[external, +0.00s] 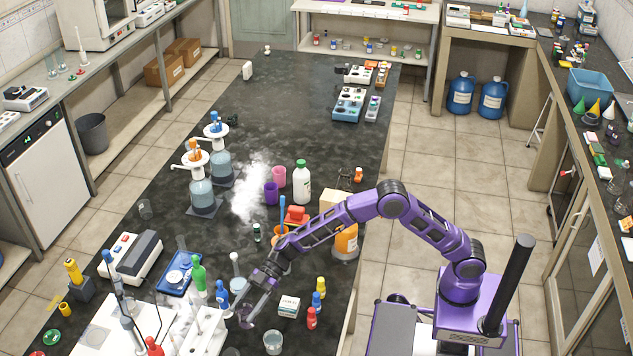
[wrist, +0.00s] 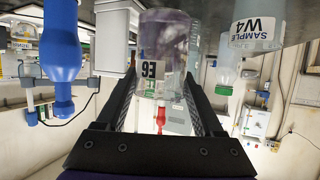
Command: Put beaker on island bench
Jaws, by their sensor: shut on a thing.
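A clear glass beaker (wrist: 163,50) marked with black characters is between the two fingers of my gripper (wrist: 163,112) in the wrist view. My gripper is shut on it. In the external view my gripper (external: 247,314) is low over the near end of the dark island bench (external: 290,85), right of the white rack. The held beaker is hard to make out there. The wrist view appears upside down, with the dark bench top along its upper edge. I cannot tell whether the beaker touches the bench.
A clear cup labelled SAMPLE W4 (wrist: 255,38) stands close beside the held beaker. A blue bottle (wrist: 60,60) is on the other side. A white box (external: 289,306) and small red bottle (external: 311,318) stand right of my gripper. The bench's far middle is clear.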

